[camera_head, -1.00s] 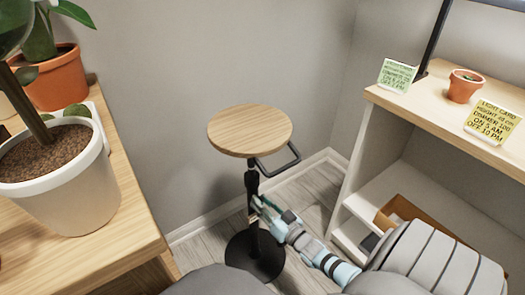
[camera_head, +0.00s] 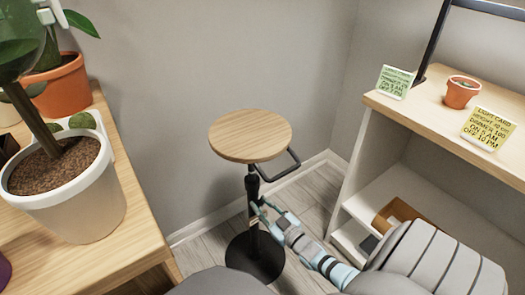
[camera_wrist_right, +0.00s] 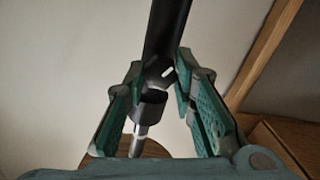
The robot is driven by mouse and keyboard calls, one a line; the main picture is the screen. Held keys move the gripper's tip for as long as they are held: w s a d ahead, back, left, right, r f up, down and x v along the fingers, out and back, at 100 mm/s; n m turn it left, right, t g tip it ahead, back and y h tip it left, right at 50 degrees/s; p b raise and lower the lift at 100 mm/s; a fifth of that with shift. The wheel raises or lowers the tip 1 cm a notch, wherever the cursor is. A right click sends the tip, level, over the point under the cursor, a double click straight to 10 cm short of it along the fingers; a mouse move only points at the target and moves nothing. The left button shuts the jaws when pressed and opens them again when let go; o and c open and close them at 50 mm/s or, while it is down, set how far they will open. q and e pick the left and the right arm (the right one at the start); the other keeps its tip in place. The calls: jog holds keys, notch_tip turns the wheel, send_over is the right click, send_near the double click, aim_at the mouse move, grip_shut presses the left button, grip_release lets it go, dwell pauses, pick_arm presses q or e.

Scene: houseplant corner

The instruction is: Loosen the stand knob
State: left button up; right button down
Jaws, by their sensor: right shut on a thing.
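The plant stand (camera_head: 250,137) has a round wooden top, a black post and a dark round base (camera_head: 255,262). It stands upright on the floor between the table and the shelf unit. My right gripper (camera_head: 262,208) reaches its post from the right, below the top. In the right wrist view, my gripper's two green fingers (camera_wrist_right: 160,100) lie on either side of the post's dark collar. The stand knob (camera_wrist_right: 165,73), small and dark with a pale mark, shows between them, and the gripper is shut on it. The exact contact is partly hidden. My left gripper is not in view.
A wooden table (camera_head: 140,240) at left holds a white pot (camera_head: 80,205) and an orange pot (camera_head: 62,85). The shelf unit (camera_head: 370,150) at right carries a small terracotta pot (camera_head: 462,92) and two cards. A black handle (camera_head: 283,167) juts out under the stand's top.

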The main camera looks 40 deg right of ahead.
jog(key=n+p, duration=0.1)
jog(key=n, duration=0.4)
jog(key=n+p, duration=0.1)
jog(key=n, duration=0.4)
jog(key=shift+a+h, duration=0.1)
jog(key=shift+h, duration=0.3)
jog(key=n, duration=0.4)
jog(key=shift+f+n+g+p, duration=0.1)
jog(key=shift+n+g+p, duration=0.2)
jog(key=shift+p, duration=0.1)
jog(key=n+h, duration=0.1)
jog(key=n, duration=0.7)
jog(key=shift+f, duration=0.1)
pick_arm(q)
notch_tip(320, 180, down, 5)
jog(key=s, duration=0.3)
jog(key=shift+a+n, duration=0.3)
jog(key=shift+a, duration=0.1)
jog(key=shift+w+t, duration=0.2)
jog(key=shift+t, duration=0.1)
pick_arm(e)
jog(key=shift+n, duration=0.4)
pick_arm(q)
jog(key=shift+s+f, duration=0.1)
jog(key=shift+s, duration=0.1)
pick_arm(e)
jog(key=c, duration=1.3)
grip_release()
jog(key=shift+c, duration=0.2)
